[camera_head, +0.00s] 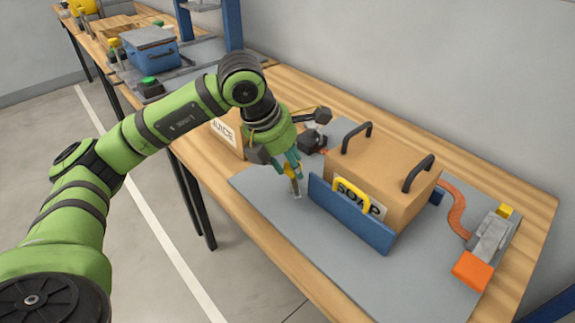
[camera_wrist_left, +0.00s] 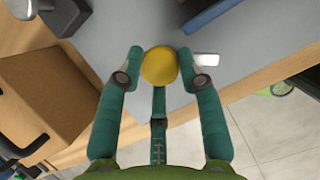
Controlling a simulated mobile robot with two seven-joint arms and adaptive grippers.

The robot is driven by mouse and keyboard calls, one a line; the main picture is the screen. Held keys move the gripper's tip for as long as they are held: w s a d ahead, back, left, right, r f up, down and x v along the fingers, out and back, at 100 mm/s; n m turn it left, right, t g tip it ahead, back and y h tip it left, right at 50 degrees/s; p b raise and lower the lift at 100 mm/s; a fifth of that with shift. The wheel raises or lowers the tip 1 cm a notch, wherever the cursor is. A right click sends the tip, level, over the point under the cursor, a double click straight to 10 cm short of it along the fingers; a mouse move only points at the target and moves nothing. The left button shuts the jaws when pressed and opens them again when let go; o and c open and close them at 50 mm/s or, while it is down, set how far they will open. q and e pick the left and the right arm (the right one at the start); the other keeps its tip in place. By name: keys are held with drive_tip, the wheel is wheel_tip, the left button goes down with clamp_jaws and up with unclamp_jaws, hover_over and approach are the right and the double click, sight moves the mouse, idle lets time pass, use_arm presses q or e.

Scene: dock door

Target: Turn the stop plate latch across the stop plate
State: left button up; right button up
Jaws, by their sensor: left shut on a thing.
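The stop plate (camera_head: 347,222) is an upright blue plate with a yellow handle (camera_head: 350,197), in front of the SOAP box (camera_head: 385,170). My left gripper (camera_head: 291,178) is at the plate's left end in the head view. In the left wrist view its teal fingers (camera_wrist_left: 161,75) are shut on the round yellow latch knob (camera_wrist_left: 159,67). A short pale metal tab (camera_wrist_left: 206,60) shows beside the knob, pointing right. It looks apart from the blue edge (camera_wrist_left: 208,14) at the top. The fingers hide part of the latch in the head view. My right gripper is not in view.
A JUICE box (camera_head: 226,136) stands behind my left gripper and fills the left of the wrist view (camera_wrist_left: 45,100). An orange hook-shaped piece (camera_head: 455,208) and a grey clamp with an orange end (camera_head: 490,240) lie right of the SOAP box. The grey mat's front is clear.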

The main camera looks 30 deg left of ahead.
use_arm(q)
drive_tip(key=shift+w+d+r+n+t+y+b, duration=0.1)
drive_tip(key=shift+d+n+t+y+b, duration=0.2)
drive_tip(key=shift+n, duration=0.6)
drive_tip(key=shift+r+n+y+b, duration=0.1)
drive_tip(key=shift+n+y+b, duration=0.3)
drive_tip(key=shift+n, duration=0.8)
drive_tip(key=shift+r+n+y, duration=0.1)
drive_tip(key=shift+n+y, duration=0.4)
drive_tip(key=shift+n, duration=0.6)
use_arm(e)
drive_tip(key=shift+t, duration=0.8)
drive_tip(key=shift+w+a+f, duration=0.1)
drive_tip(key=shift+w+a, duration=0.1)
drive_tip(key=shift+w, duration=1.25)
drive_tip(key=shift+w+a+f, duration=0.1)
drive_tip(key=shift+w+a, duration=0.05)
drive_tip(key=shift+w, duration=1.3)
use_arm(q)
drive_tip(key=shift+a, duration=0.1)
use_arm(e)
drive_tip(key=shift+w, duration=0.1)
use_arm(q)
drive_tip(key=o, duration=1)
drive_tip(key=shift+o, duration=0.7)
drive_tip(key=shift+w, duration=0.1)
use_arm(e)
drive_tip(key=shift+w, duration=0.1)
use_arm(q)
drive_tip(key=shift+f, duration=0.2)
